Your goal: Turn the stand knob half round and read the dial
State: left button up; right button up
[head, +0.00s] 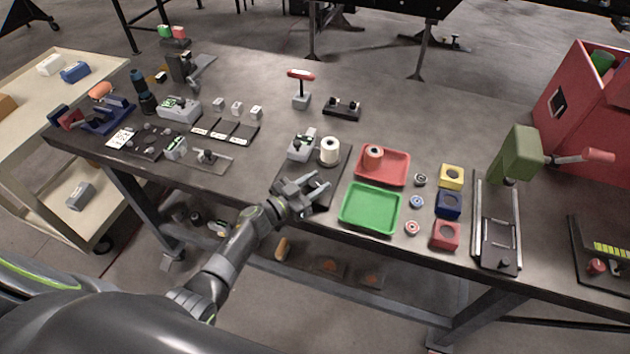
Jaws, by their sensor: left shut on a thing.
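My left gripper (310,189) reaches over the front edge of the table to a dark base plate (340,165). Its jaws are shut on a small part at the front of this plate, which I take to be the stand knob; the fingers hide most of it. I cannot make out a dial face or any reading at this size. My right gripper is not in view.
A red tray (399,167) and a green tray (370,226) lie just right of the plate. Coloured blocks, a green press (516,153) and a red cabinet (590,95) are further right. Small fixtures crowd the left. The back middle of the table (400,90) is clear.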

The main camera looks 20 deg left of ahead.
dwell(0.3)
pick_arm(q)
jog(key=o, duration=1)
jog(key=shift+b+v, duration=1.25)
jog(key=shift+v, duration=7.45)
jog(key=shift+w, duration=0.15)
